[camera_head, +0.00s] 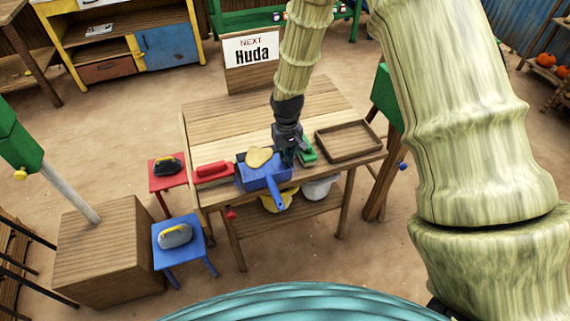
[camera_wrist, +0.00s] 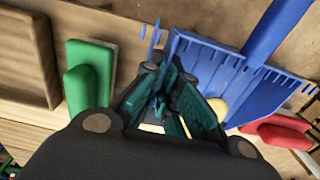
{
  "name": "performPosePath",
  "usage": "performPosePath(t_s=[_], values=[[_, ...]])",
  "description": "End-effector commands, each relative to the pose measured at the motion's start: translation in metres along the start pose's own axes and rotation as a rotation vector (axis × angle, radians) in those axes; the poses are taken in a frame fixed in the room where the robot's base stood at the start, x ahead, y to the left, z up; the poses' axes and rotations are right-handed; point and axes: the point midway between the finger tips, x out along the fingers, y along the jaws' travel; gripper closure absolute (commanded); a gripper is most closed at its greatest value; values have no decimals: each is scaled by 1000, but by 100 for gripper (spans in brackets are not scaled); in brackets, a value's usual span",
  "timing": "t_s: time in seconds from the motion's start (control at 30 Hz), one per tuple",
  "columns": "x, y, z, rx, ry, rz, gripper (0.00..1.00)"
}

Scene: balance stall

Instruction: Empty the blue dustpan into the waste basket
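The blue dustpan (camera_head: 262,174) lies on the wooden table near its front edge, its handle (camera_head: 277,197) pointing toward me past the edge. It also shows in the wrist view (camera_wrist: 215,75), with a toothed edge and the handle at upper right. A pale yellow rounded thing (camera_head: 258,157) is at its far side; I cannot tell if it lies in the pan. My gripper (camera_wrist: 160,85) points down just right of the pan in the head view, beside the green block (camera_head: 307,155). Its fingertips overlap dark parts, so its opening is unclear. No waste basket is clearly identifiable.
A shallow wooden tray (camera_head: 372,146) is on the table's right, a red block (camera_head: 212,172) on its left. A grey-white container (camera_head: 318,188) and a yellow one (camera_head: 284,203) are under the tabletop. Red (camera_head: 157,184) and blue (camera_head: 167,259) stools stand left.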

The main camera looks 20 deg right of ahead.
Motion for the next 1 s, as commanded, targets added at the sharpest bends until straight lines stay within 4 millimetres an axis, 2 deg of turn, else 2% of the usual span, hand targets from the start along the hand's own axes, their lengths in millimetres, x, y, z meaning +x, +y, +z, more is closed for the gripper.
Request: performPosePath(t_s=[0.3, 0.5, 1.0], values=[[-48, 0, -1, 1, 2, 0, 100], [-67, 0, 0, 0, 1, 0, 100], [-74, 0, 0, 0, 0, 0, 100]])
